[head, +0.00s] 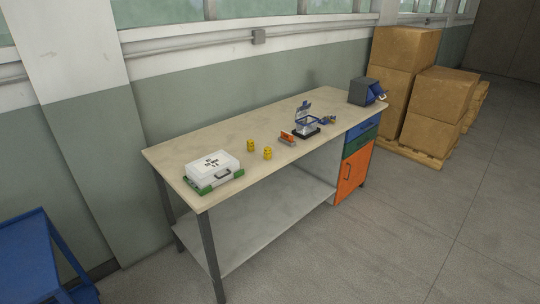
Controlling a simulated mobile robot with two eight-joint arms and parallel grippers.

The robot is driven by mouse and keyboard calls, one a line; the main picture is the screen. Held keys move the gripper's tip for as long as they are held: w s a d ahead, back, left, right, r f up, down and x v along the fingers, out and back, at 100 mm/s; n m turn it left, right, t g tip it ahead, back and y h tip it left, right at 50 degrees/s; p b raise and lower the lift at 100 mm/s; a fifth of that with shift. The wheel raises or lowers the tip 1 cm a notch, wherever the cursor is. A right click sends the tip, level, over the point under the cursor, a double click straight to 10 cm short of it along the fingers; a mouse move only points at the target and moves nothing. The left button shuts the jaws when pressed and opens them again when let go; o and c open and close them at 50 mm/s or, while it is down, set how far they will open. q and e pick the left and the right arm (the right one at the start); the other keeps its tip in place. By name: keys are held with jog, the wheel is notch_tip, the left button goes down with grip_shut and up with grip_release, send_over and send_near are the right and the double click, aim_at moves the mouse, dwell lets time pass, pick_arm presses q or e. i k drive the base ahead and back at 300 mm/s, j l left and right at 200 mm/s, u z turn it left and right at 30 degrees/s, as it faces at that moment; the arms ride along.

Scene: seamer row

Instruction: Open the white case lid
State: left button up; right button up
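The white case (214,167) sits near the left end of the workbench, close to its front edge. Its white lid is down on a green base (201,189), and it has dark marks on top. A dark handle (222,174) shows on its front side. Neither of my grippers is in the head view, and nothing touches the case.
The workbench (180,148) stands against the wall. Two yellow items (267,153), an orange item (288,138), a blue device (307,122) and a grey-blue box (364,91) stand along it. Floor in front is clear. A blue cart (28,262) is at left; cartons (405,48) at right.

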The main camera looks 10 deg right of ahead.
aim_at(207, 170)
jog(key=i+u, duration=0.65)
jog(key=u, duration=0.2)
